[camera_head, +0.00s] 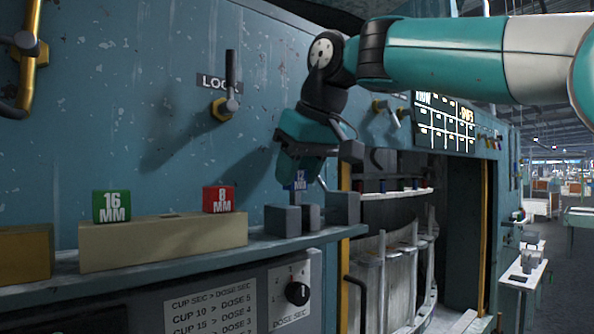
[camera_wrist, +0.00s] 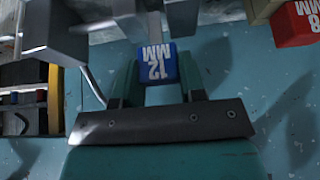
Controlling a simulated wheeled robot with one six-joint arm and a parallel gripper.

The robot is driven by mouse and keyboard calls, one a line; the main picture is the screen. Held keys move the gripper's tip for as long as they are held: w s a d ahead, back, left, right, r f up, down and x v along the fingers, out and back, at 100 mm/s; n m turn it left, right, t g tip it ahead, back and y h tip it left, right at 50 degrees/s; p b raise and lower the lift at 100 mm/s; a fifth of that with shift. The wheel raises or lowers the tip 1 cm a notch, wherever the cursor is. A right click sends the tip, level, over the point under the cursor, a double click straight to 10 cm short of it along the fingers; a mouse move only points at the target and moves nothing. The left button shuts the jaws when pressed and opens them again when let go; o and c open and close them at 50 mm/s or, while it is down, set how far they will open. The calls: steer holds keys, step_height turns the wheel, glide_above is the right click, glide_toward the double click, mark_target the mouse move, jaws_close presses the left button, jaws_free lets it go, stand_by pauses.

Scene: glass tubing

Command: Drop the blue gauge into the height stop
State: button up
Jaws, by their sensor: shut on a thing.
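The blue gauge (camera_head: 299,182), marked 12 MM, is held low between the fingers of my gripper (camera_head: 303,176). In the wrist view the blue gauge (camera_wrist: 160,68) sits between the two teal fingers (camera_wrist: 158,82), its label facing the camera. The height stop appears to be the group of grey blocks (camera_head: 283,221) on the shelf, with gaps between them. The gauge is just above these blocks in the head view. Grey blocks (camera_wrist: 55,32) also show in the wrist view, beyond the gauge. I cannot tell whether the gauge touches them or lines up with a gap.
A beige block (camera_head: 160,242) on the shelf (camera_head: 200,262) carries a green 16 MM gauge (camera_head: 112,206) and a red 8 MM gauge (camera_head: 218,199). A LOCK lever (camera_head: 231,85) projects from the panel behind. An open bay (camera_head: 400,230) lies right of the shelf end.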

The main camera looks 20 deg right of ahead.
steer(key=shift+f+b, duration=0.9)
steer(key=shift+f, duration=0.2)
steer(key=o, duration=1)
